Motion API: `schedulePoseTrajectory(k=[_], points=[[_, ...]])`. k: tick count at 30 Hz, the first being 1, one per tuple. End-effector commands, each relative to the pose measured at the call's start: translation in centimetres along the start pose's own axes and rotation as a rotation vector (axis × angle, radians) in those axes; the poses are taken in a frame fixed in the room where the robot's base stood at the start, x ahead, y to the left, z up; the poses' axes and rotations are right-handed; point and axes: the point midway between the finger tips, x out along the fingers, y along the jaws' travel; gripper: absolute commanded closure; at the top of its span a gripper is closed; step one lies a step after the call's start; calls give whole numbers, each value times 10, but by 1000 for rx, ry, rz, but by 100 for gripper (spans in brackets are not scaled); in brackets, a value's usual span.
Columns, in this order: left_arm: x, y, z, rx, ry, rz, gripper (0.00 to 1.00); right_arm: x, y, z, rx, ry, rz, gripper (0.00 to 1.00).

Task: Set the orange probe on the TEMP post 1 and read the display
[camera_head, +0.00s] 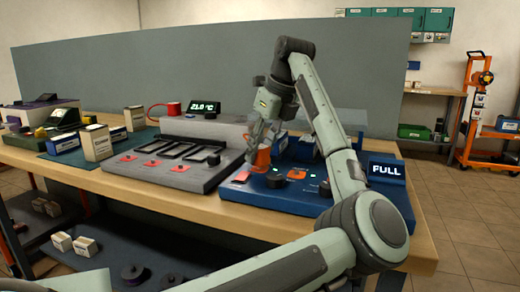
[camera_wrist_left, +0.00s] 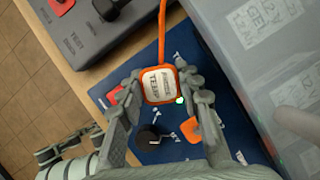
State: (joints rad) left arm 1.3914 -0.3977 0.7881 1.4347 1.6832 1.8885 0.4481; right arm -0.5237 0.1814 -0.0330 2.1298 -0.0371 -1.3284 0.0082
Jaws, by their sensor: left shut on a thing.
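My left gripper (camera_head: 262,142) points down over the blue panel (camera_head: 290,200) and is shut on the orange probe (camera_head: 262,159). In the left wrist view the probe (camera_wrist_left: 158,85) shows a white label reading TEMP between the fingers (camera_wrist_left: 155,92), with an orange cable running up. The probe is low over the blue panel (camera_wrist_left: 125,95); I cannot tell whether it touches a post. TEMP post 1 cannot be made out. A dark display (camera_head: 204,106) behind the grey panel reads 21.0 °C. My right gripper is not in view.
On the blue panel are a black knob (camera_wrist_left: 150,138), an orange-red square (camera_wrist_left: 192,130) and a FULL display (camera_head: 385,170). A translucent box (camera_wrist_left: 265,85) stands close beside the gripper. The grey panel (camera_head: 165,172) lies to the left, with small boxes (camera_head: 97,143) beyond.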

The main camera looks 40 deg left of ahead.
Motion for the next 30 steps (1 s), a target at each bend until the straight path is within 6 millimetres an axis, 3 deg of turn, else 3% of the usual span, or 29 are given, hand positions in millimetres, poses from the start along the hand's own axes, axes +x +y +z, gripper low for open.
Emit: schedulePoseTrajectory(k=[30], points=[[7,0,-3,0,0,0,95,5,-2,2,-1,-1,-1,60]])
